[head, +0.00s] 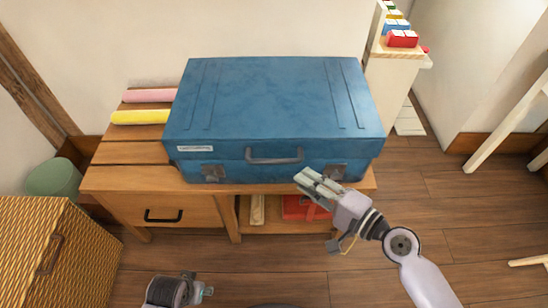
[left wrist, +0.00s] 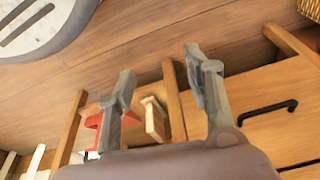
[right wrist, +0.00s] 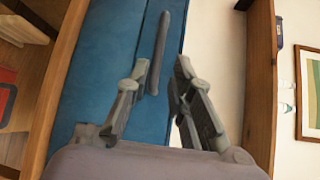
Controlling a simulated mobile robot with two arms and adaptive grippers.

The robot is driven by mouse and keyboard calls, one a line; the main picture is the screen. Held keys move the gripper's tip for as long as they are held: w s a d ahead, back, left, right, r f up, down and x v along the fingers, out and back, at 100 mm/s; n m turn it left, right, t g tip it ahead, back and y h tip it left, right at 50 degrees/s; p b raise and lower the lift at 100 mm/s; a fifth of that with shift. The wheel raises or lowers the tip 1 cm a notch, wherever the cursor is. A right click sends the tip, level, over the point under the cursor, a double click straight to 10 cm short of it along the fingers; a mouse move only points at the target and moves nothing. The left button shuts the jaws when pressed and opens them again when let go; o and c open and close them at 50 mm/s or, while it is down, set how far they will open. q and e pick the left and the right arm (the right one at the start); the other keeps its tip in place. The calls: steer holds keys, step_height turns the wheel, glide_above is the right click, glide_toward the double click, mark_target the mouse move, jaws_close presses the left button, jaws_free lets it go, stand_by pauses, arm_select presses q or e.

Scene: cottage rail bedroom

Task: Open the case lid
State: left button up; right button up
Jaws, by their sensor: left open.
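The wooden bench (head: 120,178) has a drawer and an open shelf holding a red box (head: 300,208). Pink and yellow rolls (head: 140,117) lie left of the case. A wicker chest (head: 40,250) and green bin (head: 54,178) stand left.

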mark_target(274, 160)
steer(key=x, duration=1)
steer(key=shift+d, duration=0.1)
arm_select(q)
steer(key=shift+s+f, duration=0.2)
steer(key=shift+f, duration=0.7)
arm_select(e)
steer(key=shift+w+a+f, duration=0.1)
steer(key=shift+w+a, duration=0.3)
steer(key=shift+c, duration=0.3)
jaws_close()
